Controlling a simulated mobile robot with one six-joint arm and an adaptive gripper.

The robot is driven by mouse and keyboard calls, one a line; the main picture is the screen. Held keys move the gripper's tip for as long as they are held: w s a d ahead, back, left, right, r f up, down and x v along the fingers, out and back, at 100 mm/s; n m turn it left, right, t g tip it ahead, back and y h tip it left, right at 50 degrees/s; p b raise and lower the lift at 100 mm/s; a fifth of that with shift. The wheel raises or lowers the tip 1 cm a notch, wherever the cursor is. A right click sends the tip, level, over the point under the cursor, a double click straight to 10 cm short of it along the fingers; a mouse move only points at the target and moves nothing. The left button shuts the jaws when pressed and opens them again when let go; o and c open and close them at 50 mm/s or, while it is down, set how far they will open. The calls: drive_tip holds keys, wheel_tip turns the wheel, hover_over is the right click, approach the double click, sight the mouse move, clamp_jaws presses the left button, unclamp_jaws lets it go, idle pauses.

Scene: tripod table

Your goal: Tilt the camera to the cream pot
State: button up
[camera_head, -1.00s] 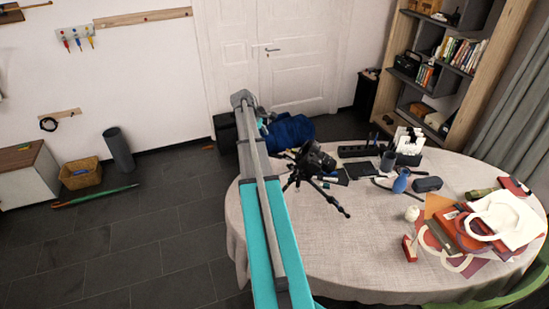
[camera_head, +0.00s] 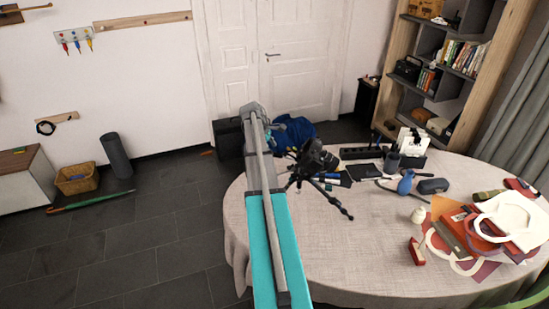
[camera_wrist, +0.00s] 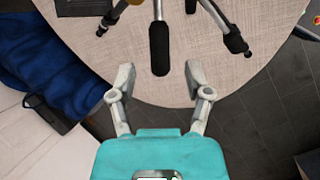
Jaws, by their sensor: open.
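A black camera (camera_head: 317,157) sits on a dark tripod (camera_head: 341,209) on the round table, beside my arm's far end in the head view. A small cream pot (camera_head: 418,215) stands on the table to the right of the tripod, nearer the front. In the wrist view, my gripper (camera_wrist: 160,78) is open, with its two fingers spread. The end of a black padded bar (camera_wrist: 160,48), seemingly the tripod's handle, appears between and just beyond the fingertips; I see no contact. The gripper is hidden behind my arm in the head view.
The table (camera_head: 330,265) has free cloth at the front. A blue item (camera_head: 405,183) and a dark case (camera_head: 433,186) lie behind the pot. A blue cloth bundle (camera_head: 293,132) is beyond the table.

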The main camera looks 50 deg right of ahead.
sight(275, 153)
drive_tip(key=shift+b+x, duration=1.05)
drive_tip(key=shift+x, duration=0.45)
clamp_jaws()
